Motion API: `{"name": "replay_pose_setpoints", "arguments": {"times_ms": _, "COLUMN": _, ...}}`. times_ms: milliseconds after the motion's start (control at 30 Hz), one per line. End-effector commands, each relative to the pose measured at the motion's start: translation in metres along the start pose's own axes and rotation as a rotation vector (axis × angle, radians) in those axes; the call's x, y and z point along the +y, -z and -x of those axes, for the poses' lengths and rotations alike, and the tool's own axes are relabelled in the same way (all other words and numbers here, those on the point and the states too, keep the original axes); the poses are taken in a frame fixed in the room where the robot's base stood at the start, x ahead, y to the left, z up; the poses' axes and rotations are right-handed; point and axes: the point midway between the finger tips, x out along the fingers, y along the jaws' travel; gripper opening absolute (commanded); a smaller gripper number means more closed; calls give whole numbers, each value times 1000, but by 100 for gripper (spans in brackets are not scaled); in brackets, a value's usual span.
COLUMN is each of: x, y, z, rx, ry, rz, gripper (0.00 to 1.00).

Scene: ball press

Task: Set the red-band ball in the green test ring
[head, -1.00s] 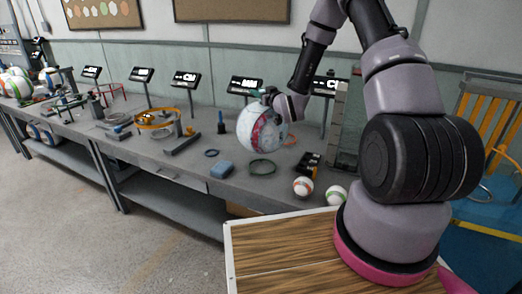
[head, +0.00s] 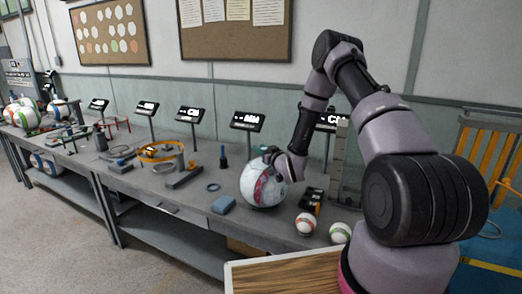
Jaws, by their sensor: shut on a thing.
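The red-band ball (head: 263,186) is large and white with a red-pink band. It is low over the front of the bench, to the right of the blue block. My gripper (head: 274,158) is shut on its upper right side; the fingertips are small and partly hidden against the ball. I cannot tell whether the ball touches the ring or the bench.
A blue block (head: 222,204) and a small blue ring (head: 213,187) lie left of the ball. Two small balls, one orange-banded (head: 306,223) and one green-banded (head: 340,233), sit at the front right. A black device (head: 311,198) and an upright scale (head: 340,165) stand close on the right.

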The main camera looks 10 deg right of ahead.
Motion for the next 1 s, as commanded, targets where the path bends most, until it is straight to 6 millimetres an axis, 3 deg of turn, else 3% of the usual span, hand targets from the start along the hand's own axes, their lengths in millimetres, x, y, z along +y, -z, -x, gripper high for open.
{"name": "replay_pose_setpoints", "arguments": {"times_ms": 100, "x": 0, "y": -4, "z": 0, "rx": 1, "ry": 0, "rz": 0, "gripper": 0}}
{"name": "replay_pose_setpoints", "arguments": {"times_ms": 133, "x": 0, "y": -4, "z": 0, "rx": -1, "ry": 0, "rz": 0, "gripper": 35}}
{"name": "replay_pose_setpoints", "arguments": {"times_ms": 200, "x": 0, "y": -4, "z": 0, "rx": -1, "ry": 0, "rz": 0, "gripper": 61}}
{"name": "replay_pose_setpoints", "arguments": {"times_ms": 633, "x": 0, "y": 2, "z": 2, "rx": 0, "ry": -1, "rz": 0, "gripper": 61}}
{"name": "replay_pose_setpoints", "arguments": {"times_ms": 1000, "x": 1, "y": 1, "z": 77, "rx": -3, "ry": -3, "rz": -3, "gripper": 61}}
